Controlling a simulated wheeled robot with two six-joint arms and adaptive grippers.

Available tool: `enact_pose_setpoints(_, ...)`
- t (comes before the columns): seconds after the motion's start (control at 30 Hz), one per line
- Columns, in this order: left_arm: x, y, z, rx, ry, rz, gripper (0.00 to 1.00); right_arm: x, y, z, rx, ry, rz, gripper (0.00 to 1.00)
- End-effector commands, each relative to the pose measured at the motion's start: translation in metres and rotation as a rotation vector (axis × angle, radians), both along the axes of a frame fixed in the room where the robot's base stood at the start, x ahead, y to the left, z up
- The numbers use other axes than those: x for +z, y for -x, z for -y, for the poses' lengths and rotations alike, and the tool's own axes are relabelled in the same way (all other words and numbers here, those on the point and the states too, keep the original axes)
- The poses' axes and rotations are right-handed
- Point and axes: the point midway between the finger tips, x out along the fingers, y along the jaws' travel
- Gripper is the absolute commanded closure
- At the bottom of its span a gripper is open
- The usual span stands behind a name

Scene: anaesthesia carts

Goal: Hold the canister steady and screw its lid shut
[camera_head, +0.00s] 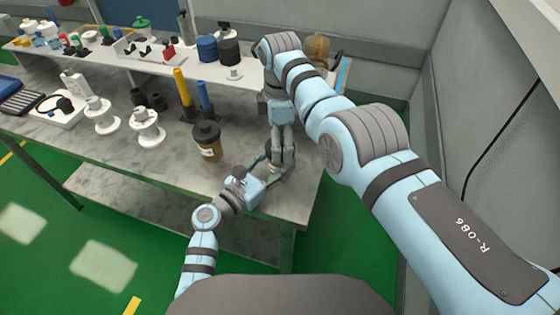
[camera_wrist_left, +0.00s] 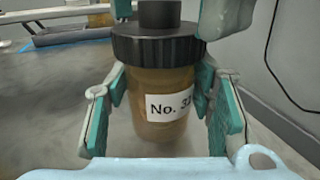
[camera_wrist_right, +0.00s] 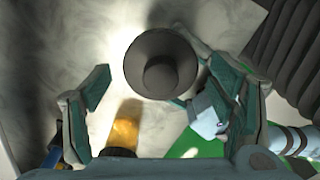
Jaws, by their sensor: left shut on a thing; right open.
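The canister (camera_wrist_left: 160,95) has an amber body, a white label starting "No. 3" and a ribbed dark lid (camera_wrist_left: 160,45) with a raised knob. It stands upright between the fingers of my left gripper (camera_wrist_left: 162,115), which is shut on its body. The lid sits on top of the canister; I cannot tell how tight it is. In the right wrist view the lid (camera_wrist_right: 160,66) shows from above, between the spread fingers of my right gripper (camera_wrist_right: 160,85). That gripper is open, above and around the knob, with gaps. In the head view my arms largely hide this canister.
A second amber canister with a dark lid (camera_head: 207,142) stands on the grey table (camera_head: 110,150), left of my grippers. A raised shelf (camera_head: 150,62) behind holds several small items.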

Motion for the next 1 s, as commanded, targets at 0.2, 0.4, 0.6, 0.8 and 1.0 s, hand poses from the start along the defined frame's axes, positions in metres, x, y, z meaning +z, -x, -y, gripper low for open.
enact_pose_setpoints(0.2, -0.0015, 0.0004, -0.0001, 0.0, -0.001, -0.003, 1.0, -0.0131, 0.0005, -0.0001, 0.0, 0.0, 0.001, 0.23)
enact_pose_setpoints(0.4, -0.0015, 0.0004, -0.0001, 0.0, -0.001, -0.003, 1.0, -0.0132, 0.0005, 0.0, 0.0, 0.0, 0.001, 0.23)
enact_pose_setpoints(0.6, -0.0015, 0.0005, 0.0, 0.0, -0.001, -0.003, 1.0, -0.013, 0.0005, 0.0, 0.0, 0.0, 0.001, 0.52)
enact_pose_setpoints(0.8, -0.0016, 0.0005, 0.0, 0.0, -0.001, -0.003, 1.0, -0.013, 0.0005, 0.0, -0.004, 0.0, 0.001, 0.75)
enact_pose_setpoints(1.0, -0.0016, 0.0005, 0.0, 0.0, -0.001, -0.003, 1.0, -0.0133, 0.0005, 0.0001, -0.377, 0.0, 0.001, 0.75)
